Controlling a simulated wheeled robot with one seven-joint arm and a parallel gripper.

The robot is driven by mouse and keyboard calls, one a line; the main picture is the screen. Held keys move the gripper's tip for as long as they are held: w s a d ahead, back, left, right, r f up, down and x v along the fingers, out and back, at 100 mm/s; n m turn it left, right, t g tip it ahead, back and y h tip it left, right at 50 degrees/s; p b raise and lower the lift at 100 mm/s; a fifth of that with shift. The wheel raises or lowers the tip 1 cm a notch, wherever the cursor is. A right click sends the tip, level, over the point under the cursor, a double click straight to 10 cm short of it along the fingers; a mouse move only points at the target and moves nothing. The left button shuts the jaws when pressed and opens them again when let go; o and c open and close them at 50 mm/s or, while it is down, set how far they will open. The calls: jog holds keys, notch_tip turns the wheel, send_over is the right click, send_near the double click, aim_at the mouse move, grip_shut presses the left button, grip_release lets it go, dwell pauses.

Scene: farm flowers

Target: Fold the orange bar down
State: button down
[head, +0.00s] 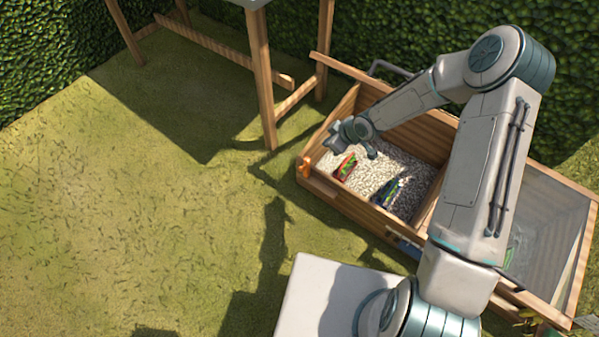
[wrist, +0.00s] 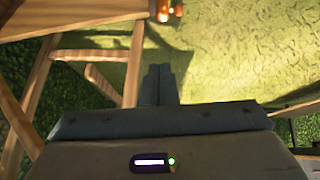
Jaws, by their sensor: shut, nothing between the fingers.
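A small orange bar (head: 305,166) sits at the left front corner of a wooden planter box (head: 340,203). It looks roughly upright there, but it is too small to tell its exact angle. In the wrist view, orange parts (wrist: 163,11) show at the top edge, beyond the fingertips. My gripper (head: 335,143) hangs over the left end of the box, above and to the right of the orange bar and apart from it. In the wrist view, the fingers of my gripper (wrist: 159,70) are together with nothing between them.
The box holds pale gravel (head: 365,175), a red packet (head: 346,168) and a dark packet (head: 387,192). A glazed panel (head: 550,235) covers its right part. A wooden post frame (head: 262,80) stands behind on the left. Open grass (head: 120,220) lies left, with hedges behind.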

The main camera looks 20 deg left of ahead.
aim_at(301, 168)
jog(key=a+f+n+y+b, duration=0.1)
jog(key=a+f+y+b, duration=0.1)
jog(key=a+f, duration=0.4)
notch_tip(301, 168, down, 3)
jog(key=shift+s+a+r+y+b, duration=0.2)
jog(key=shift+s+y+b, duration=0.15)
jog(key=shift+s+y, duration=0.15)
jog(key=a+f+b, duration=0.1)
jog(key=f, duration=0.2)
jog(key=w+a+f+b, duration=0.1)
jog(key=f+b, duration=0.1)
jog(key=a+f+b, duration=0.1)
jog(key=f+b, duration=0.1)
jog(key=f, duration=0.1)
jog(key=shift+w+a+f, duration=0.1)
jog(key=shift+w+f, duration=0.2)
jog(key=shift+f, duration=0.05)
jog(key=shift+s+d+y, duration=0.15)
jog(key=shift+d+y, duration=0.2)
jog(key=shift+y, duration=0.05)
